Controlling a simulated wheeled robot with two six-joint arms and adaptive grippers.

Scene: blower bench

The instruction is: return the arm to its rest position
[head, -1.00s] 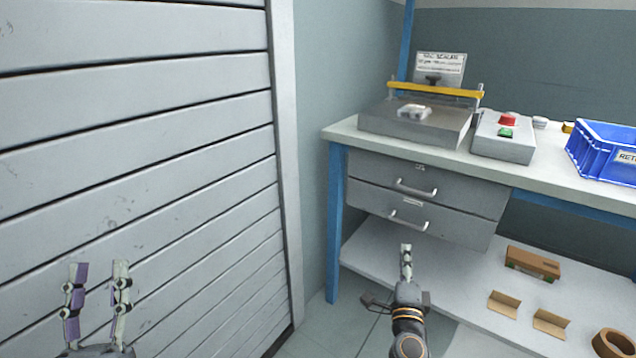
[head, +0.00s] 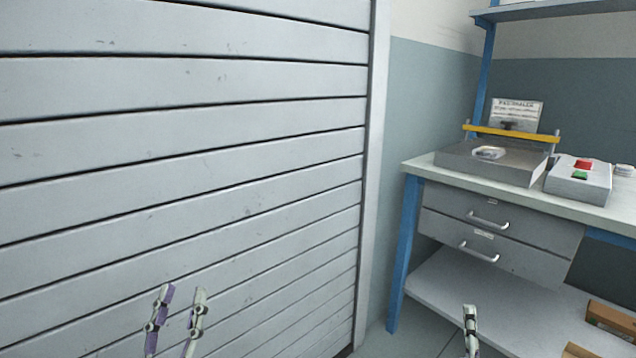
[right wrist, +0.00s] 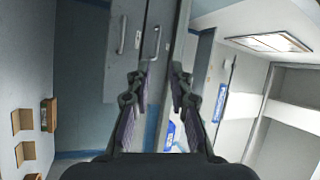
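My left gripper (head: 175,322) is at the bottom left of the head view, in front of the grey slatted shutter. Its two fingers stand apart with nothing between them. My right gripper (head: 470,322) is at the bottom of the head view, in front of the bench's lower shelf, and shows there only edge-on. In the right wrist view the right gripper (right wrist: 160,85) has its two fingers apart with nothing held between them. The bench drawers show beyond it.
The slatted shutter (head: 180,150) fills the left. The bench (head: 420,165) at right carries a flat grey machine (head: 480,165) with a yellow bar and a control box (head: 578,185) with red and green buttons. Drawers (head: 490,225) and a lower shelf (head: 440,290) are below.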

